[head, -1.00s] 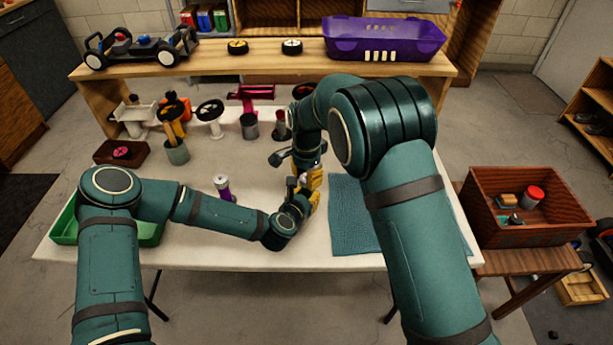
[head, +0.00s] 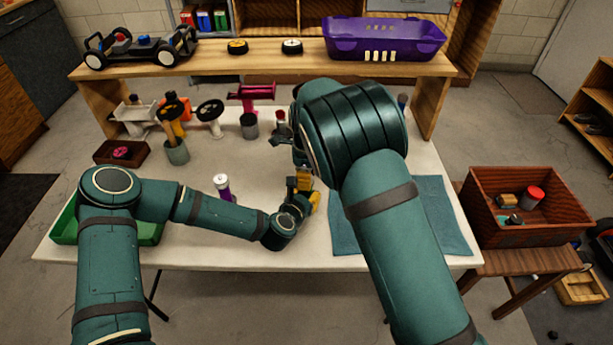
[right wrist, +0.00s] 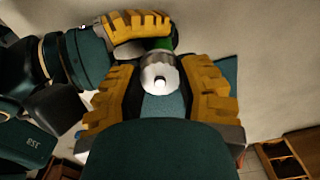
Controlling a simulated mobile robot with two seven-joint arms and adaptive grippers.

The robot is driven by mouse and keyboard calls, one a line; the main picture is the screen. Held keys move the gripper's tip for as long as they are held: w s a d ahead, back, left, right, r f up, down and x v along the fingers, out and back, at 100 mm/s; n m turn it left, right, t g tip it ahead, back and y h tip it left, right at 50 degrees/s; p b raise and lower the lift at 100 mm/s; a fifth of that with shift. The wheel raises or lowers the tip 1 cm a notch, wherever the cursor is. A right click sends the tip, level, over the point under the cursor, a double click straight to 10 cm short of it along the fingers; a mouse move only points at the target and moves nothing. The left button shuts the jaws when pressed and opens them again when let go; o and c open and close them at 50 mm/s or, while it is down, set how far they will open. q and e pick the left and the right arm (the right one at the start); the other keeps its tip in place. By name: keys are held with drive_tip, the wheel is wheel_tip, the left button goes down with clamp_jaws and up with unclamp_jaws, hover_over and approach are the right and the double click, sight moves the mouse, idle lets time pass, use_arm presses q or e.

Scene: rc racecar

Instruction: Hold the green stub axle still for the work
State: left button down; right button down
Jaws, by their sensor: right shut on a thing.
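The green stub axle (right wrist: 163,44) shows as a small green patch in the right wrist view, beside a ridged yellow finger of my left gripper (right wrist: 140,27). The left gripper appears closed on it; its other finger is mostly hidden. My right gripper (right wrist: 160,78) has its two yellow fingers on either side of a round silver piece (right wrist: 158,70) with a pale tip, and is shut on it. The silver piece lies in front of the green part, hiding much of it. In the head view both grippers meet above the table, partly covered by my right arm.
A blue mat (head: 430,215) lies right of the grippers on the white table (head: 190,255). Several parts stand at the back. A brown crate (head: 526,237) is beyond the right edge.

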drive_tip(key=shift+f+m, duration=0.1)
drive_tip(key=shift+m, duration=0.7)
drive_tip(key=shift+d, duration=0.1)
drive_tip(key=shift+s, duration=0.1)
drive_tip(key=c, duration=0.5)
unclamp_jaws()
use_arm(q)
drive_tip(key=shift+s+a+f, duration=0.1)
drive_tip(key=shift+s+f, duration=0.05)
drive_tip(key=shift+f, duration=0.1)
use_arm(e)
wheel_tip(320, 180, up, 8)
drive_tip(key=shift+f, duration=0.25)
drive_tip(key=shift+r, duration=0.3)
use_arm(q)
drive_tip(key=shift+r, duration=0.1)
